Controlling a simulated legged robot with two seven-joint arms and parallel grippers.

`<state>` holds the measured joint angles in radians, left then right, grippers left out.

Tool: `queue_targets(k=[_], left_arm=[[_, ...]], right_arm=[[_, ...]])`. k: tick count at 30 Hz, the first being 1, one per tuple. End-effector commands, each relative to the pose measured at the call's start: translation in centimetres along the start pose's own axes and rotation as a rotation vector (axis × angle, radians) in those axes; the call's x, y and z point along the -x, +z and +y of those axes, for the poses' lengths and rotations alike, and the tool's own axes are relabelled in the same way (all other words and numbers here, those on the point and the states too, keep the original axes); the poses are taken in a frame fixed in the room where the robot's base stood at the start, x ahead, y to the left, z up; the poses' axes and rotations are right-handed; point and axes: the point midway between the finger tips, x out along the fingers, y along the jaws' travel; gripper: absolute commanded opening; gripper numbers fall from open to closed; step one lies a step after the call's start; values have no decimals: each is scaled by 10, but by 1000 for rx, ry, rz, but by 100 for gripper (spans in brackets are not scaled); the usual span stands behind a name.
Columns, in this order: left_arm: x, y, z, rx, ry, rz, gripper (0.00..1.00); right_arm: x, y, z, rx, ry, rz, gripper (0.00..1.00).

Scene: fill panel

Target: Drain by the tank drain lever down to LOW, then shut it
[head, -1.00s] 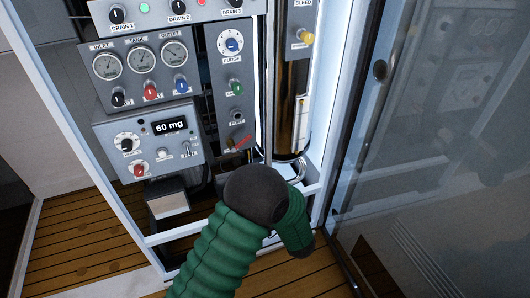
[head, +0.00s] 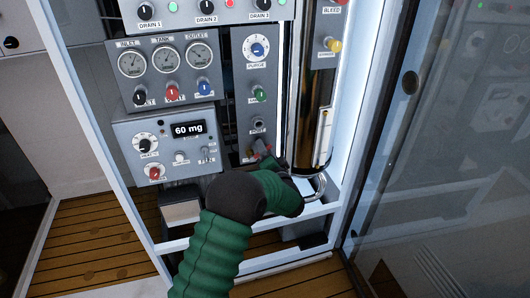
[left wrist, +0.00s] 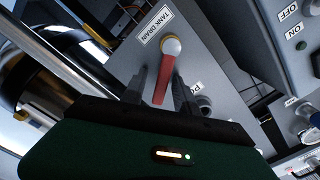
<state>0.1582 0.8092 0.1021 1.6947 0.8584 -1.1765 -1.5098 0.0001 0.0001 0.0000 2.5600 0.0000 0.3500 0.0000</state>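The tank drain lever (left wrist: 163,80) is a red handle on a round pivot, below a TANK DRAIN label (left wrist: 154,27) in the left wrist view. My left gripper (left wrist: 161,90) is open, with one dark finger on each side of the lever; I cannot tell whether either touches it. In the head view my left gripper (head: 262,158) is at the foot of the narrow grey panel (head: 246,110) and mostly hides the lever. The TANK gauge (head: 165,59) is the middle one of three; its needle is too small to read. My right gripper is not in view.
A brassy cylinder (head: 312,110) stands right of the panel, with a curved pipe (head: 318,190) near its foot. A box with a "60 mg" display (head: 188,129) is on the left. A glass door (head: 440,150) stands at the right. White frame bars edge the cabinet.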

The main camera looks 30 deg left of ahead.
Motion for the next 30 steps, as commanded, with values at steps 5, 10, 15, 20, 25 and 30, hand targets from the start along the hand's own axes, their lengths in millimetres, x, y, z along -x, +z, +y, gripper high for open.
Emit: queue_targets(k=[5, 10, 15, 20, 25, 30], left_arm=[[0, 0, 0, 0, 0, 0, 22], [1, 0, 0, 1, 1, 0, 0], [1, 0, 1, 1, 2, 0, 0], [1, 0, 2, 1, 3, 0, 0], [1, 0, 2, 1, 4, 0, 0], [1, 0, 3, 1, 5, -1, 0]], right_arm=[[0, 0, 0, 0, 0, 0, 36], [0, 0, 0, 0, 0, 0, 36], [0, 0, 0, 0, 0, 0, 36], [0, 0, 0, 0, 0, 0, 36], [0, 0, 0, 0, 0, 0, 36], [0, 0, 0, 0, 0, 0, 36]])
